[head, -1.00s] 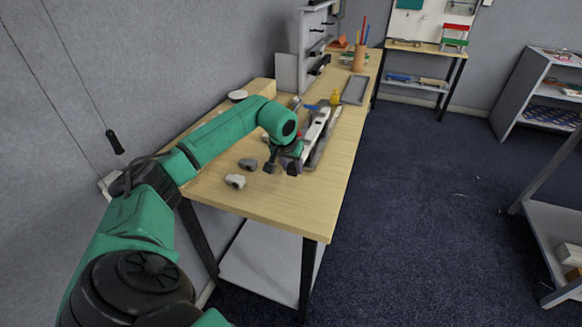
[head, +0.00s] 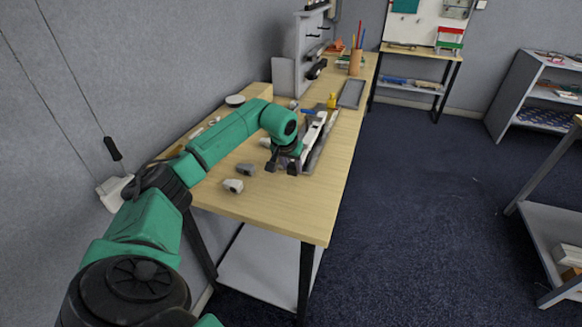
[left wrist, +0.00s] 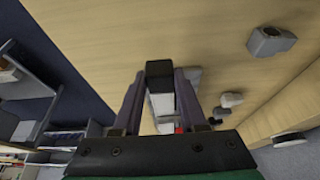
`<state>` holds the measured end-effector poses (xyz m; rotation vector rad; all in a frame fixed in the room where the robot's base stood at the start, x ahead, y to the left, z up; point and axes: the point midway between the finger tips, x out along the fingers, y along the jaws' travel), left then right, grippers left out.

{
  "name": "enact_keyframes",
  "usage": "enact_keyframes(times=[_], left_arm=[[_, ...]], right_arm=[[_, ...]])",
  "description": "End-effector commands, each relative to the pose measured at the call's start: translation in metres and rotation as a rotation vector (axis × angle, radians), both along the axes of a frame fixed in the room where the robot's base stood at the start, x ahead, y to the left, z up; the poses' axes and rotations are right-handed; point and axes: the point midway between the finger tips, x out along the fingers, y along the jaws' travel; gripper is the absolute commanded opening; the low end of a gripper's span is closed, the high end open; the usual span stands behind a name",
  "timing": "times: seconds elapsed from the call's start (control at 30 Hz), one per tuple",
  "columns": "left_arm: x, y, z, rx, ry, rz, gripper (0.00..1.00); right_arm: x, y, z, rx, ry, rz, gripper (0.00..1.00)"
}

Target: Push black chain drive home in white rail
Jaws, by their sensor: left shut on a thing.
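My left gripper (head: 284,165) is over the near part of the table, at the near end of the white rail (head: 314,127). In the left wrist view, its two fingers (left wrist: 159,78) are shut on a black block, which I take as the chain drive (left wrist: 159,69), held between the tips. Part of the white rail (left wrist: 163,104) shows behind the fingers, partly hidden by them. I cannot tell whether the chain drive touches the rail. My right gripper is not in view.
A grey part (head: 245,169) and a white part (head: 233,186) lie left of the gripper on the wooden table (head: 280,214). A grey tray (head: 351,93) and a yellow object (head: 332,100) stand farther back. The table's near right corner is clear.

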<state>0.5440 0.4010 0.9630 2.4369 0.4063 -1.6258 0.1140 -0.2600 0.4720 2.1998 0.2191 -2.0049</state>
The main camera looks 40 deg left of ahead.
Motion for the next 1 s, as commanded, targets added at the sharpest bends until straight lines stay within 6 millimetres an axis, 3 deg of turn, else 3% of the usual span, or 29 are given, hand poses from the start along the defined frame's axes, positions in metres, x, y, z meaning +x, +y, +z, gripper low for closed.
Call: enact_keyframes(times=[0.03,0.07,0.13,0.17,0.57,0.67,1.0], left_arm=[[0.002,0.0,0.001,0.0,-0.004,0.001,0.0],[0.002,0.001,0.001,0.0,-0.003,0.001,0.45],[0.002,0.001,0.001,0.0,-0.003,0.001,0.72],[0.002,0.001,0.001,0.0,-0.003,0.001,0.76],[-0.001,0.0,0.009,0.0,-0.005,-0.001,0.76],[-0.01,-0.002,0.028,0.004,-0.007,-0.001,0.76],[-0.044,-0.015,0.118,0.0,-0.007,0.0,0.76]], right_arm=[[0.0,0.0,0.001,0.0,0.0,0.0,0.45],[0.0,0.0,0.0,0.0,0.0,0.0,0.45],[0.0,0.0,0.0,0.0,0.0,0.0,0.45],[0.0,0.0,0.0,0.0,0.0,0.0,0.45],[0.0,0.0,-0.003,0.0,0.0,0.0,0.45],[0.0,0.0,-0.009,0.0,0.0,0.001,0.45],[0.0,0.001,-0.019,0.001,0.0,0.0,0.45]])
